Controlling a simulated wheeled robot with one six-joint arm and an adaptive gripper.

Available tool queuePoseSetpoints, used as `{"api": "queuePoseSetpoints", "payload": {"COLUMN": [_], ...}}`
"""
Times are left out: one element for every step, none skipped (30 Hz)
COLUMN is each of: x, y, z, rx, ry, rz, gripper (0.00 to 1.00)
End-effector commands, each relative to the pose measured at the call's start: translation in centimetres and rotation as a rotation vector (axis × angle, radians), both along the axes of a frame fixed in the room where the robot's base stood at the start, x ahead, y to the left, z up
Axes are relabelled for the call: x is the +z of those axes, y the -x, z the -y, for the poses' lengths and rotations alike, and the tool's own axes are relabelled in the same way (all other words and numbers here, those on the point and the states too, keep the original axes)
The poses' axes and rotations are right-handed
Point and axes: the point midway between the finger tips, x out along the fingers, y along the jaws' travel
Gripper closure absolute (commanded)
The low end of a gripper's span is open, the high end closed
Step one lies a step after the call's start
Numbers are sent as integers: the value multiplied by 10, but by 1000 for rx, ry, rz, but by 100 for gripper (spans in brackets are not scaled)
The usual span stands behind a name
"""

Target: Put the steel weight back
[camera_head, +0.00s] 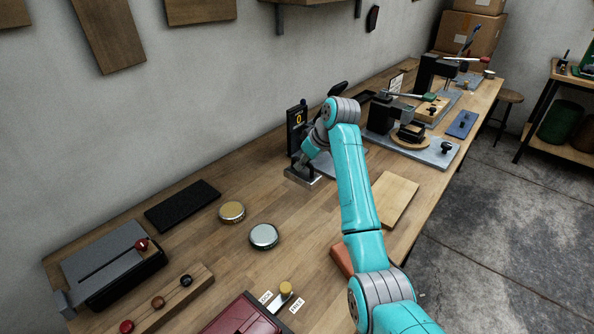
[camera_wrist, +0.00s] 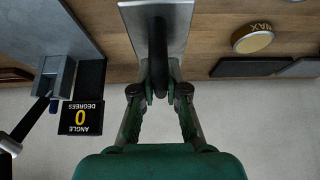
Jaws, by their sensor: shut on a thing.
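The steel weight is a flat grey rectangular block with a dark upright handle. It shows at mid-bench in the head view (camera_head: 302,179) and at the top of the wrist view (camera_wrist: 183,22). My gripper (camera_wrist: 159,90) is shut on the dark handle, with one finger on each side. In the head view my gripper (camera_head: 302,162) is just above the block, and my arm partly hides it. I cannot tell whether the block touches the wooden bench or hangs slightly above it.
A black angle display (camera_head: 297,128) reading 0 stands close behind the weight. A grey plate (camera_head: 345,163) lies to its right. A gold wax tin (camera_head: 232,212), a silver tin (camera_head: 264,236) and a black strip (camera_head: 182,205) lie left. The bench between is clear.

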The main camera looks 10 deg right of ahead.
Motion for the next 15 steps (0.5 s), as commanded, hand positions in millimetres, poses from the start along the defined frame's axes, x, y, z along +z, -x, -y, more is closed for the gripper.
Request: {"api": "queuePoseSetpoints", "payload": {"x": [-5, -9, -15, -18, -21, -24, -26, -27, -29, -30, -32, -35, -38, -42, -47], "y": [0, 0, 0, 0, 0, -1, -1, -1, -1, -1, -1, -1, -1, 0, 0], "z": [0, 0, 0, 0, 0, 0, -1, 0, -1, -1, -1, -1, -1, -1, -1], "rx": [0, 0, 0, 0, 0, 0, 1, 0, 0, 0, 1, 1, 1, 1, 1], "ry": [-1, -1, -1, -1, -1, -1, -1, -1, -1, -1, -1, -1, -1, -1, -1], "rz": [3, 3, 3, 3, 3, 5, 6, 7, 7, 7, 6, 6, 4, 4, 4], "gripper": [100, 100, 100, 100, 100, 100, 100, 100, 100, 100, 100, 100, 100, 100, 100]}}
